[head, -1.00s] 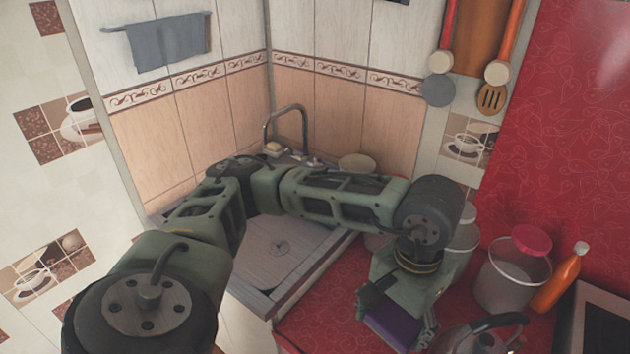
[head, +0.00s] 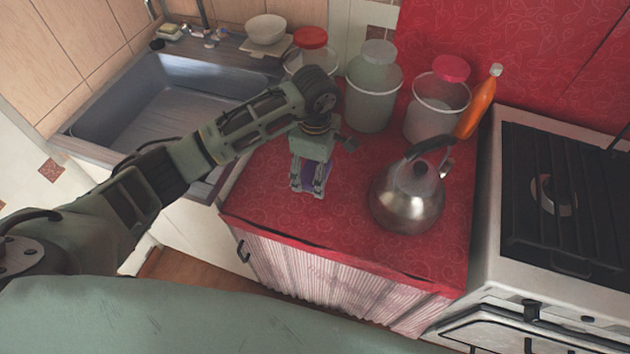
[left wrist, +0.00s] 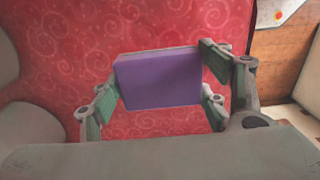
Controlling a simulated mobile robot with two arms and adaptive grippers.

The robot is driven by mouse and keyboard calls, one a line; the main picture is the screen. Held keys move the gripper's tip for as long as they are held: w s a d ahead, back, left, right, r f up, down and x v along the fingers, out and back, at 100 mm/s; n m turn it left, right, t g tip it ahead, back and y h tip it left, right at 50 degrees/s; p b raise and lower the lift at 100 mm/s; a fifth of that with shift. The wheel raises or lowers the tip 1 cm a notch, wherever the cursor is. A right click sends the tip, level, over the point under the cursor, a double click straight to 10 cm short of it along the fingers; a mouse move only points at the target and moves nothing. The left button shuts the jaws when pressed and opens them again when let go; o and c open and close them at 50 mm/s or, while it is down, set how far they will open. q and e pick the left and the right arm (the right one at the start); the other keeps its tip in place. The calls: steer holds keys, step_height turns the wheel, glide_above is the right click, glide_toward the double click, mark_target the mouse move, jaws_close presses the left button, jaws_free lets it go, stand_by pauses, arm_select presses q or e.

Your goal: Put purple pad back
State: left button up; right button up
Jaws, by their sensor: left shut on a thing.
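The purple pad (left wrist: 160,80) is a small block with a thin paler edge along its top in the left wrist view. My left gripper (left wrist: 165,85) is shut on it, with green-padded fingers at both sides. In the head view the left gripper (head: 308,188) points down over the red counter (head: 265,190), between the sink and the kettle. Only a bit of purple shows between its fingers there. I cannot tell whether the pad touches the counter. My right gripper is not in view.
A metal kettle (head: 407,198) stands right of the gripper. Lidded jars (head: 372,95) and an orange bottle (head: 478,105) line the back. The sink (head: 165,100) is at left, the stove (head: 550,210) at right. The counter's front strip is clear.

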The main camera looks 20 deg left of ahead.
arm_select(q)
steer(key=shift+f, duration=0.75)
step_height(320, 180, down, 3)
steer(key=shift+f+p, duration=0.1)
steer(key=shift+p, duration=0.3)
steer(key=shift+f, duration=0.2)
steer(key=shift+f+b, duration=0.25)
steer(key=shift+b, duration=0.05)
steer(key=o, duration=1)
steer(key=shift+r, duration=0.1)
steer(key=shift+o, duration=0.2)
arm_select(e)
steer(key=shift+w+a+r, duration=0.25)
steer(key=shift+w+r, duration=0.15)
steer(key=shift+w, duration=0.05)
arm_select(q)
steer(key=shift+r, duration=0.1)
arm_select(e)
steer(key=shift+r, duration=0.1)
